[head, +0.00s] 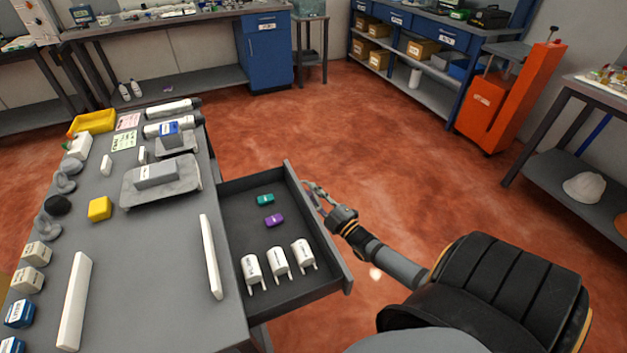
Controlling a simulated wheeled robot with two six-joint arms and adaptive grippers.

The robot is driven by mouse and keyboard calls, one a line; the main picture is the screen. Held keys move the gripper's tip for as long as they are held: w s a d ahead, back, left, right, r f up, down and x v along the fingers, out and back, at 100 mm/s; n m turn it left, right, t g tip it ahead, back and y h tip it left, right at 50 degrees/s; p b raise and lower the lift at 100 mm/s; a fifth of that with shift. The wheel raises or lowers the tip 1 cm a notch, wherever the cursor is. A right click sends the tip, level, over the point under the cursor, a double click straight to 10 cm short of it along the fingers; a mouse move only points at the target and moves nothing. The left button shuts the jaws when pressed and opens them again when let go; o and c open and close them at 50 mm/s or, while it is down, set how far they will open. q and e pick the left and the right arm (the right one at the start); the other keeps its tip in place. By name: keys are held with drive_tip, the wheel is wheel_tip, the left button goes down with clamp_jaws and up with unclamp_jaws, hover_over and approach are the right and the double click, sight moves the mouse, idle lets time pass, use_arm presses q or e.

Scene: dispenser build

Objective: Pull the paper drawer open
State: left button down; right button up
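A grey drawer (235,203) stands pulled out from the right side of the grey workbench (130,268). My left gripper is out of view.
The bench carries white bars, a grey tray (130,197), a yellow bin (93,121) and several small blocks. The red floor right of the drawer is clear. An orange lift (510,98) and blue shelving (433,40) stand farther back.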

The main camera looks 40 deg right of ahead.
drive_tip(key=shift+s, duration=0.1)
drive_tip(key=v, duration=1.1)
drive_tip(key=shift+s, duration=0.4)
drive_tip(key=shift+f, duration=0.1)
drive_tip(key=s+f+m+g+h+p, duration=0.2)
drive_tip(key=s+f+m+g, duration=0.25)
drive_tip(key=f, duration=0.75)
drive_tip(key=s+f+m+g+h+p, duration=0.1)
drive_tip(key=s+f+m+g+p, duration=0.3)
drive_tip(key=f, duration=0.8)
drive_tip(key=s+a+f+m+g, duration=0.2)
drive_tip(key=s+a+f+g, duration=0.3)
drive_tip(key=s, duration=0.5)
drive_tip(key=s+a+f+m+g, duration=0.2)
drive_tip(key=s+a+f+g, duration=0.3)
drive_tip(key=s+f, duration=0.3)
drive_tip(key=s+a, duration=0.1)
drive_tip(key=s, duration=0.2)
drive_tip(key=shift+a+f+g+y, duration=0.2)
drive_tip(key=shift+a+g+y, duration=0.1)
drive_tip(key=shift+g+y, duration=0.1)
